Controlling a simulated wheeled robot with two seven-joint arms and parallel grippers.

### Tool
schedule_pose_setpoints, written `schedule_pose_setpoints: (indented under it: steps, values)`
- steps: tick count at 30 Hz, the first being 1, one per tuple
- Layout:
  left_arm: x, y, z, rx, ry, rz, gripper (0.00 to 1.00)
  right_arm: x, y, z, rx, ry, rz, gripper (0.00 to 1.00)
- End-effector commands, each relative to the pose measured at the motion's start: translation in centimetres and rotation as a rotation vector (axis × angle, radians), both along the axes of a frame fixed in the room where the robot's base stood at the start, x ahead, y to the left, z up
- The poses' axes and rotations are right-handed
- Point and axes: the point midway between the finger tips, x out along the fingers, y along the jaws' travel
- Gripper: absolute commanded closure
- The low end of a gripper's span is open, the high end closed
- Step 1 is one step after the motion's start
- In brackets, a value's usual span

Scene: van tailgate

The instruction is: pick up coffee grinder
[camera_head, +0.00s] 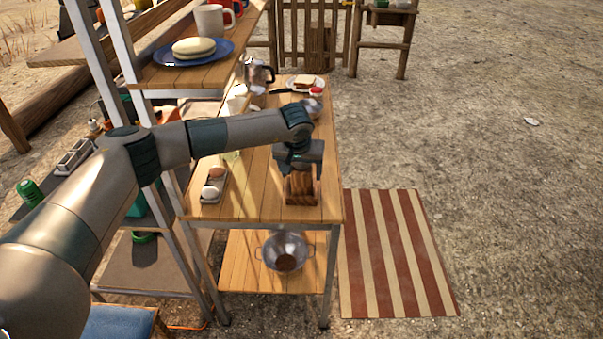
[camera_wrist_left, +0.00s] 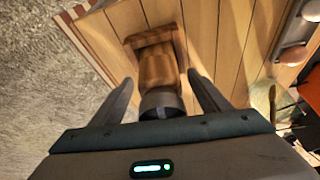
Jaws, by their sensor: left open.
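The coffee grinder (camera_head: 302,188) is a brown wooden piece with a wider base, standing near the front right corner of the wooden table (camera_head: 262,205). Its upper part is hidden by my left gripper in the head view. In the left wrist view the grinder (camera_wrist_left: 157,66) shows its wooden body and a dark round top. My left gripper (camera_head: 299,167) is over it, pointing down. In the left wrist view its two fingers (camera_wrist_left: 160,84) are open on either side of the grinder, with gaps visible. My right gripper is not in view.
An egg tray (camera_head: 213,187) lies left of the grinder. A plate with bread (camera_head: 306,83) and a kettle (camera_head: 258,72) stand at the table's back. A colander (camera_head: 286,252) sits on the lower shelf. A striped rug (camera_head: 390,255) lies on the ground to the right.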

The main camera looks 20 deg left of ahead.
Motion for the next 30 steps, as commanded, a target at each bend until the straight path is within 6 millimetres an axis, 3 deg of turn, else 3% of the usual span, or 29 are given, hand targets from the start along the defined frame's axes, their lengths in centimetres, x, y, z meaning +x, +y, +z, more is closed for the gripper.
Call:
schedule_pose_setpoints:
  steps: [8,16,30]
  values:
    - [0.01,0.01,0.04,0.000,0.000,0.000,0.31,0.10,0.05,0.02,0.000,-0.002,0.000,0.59]
    - [0.08,0.01,0.18,-0.001,-0.002,0.001,0.90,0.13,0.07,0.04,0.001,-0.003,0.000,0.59]
    - [0.13,0.02,0.82,-0.001,-0.004,0.001,0.90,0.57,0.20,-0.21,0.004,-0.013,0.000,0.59]
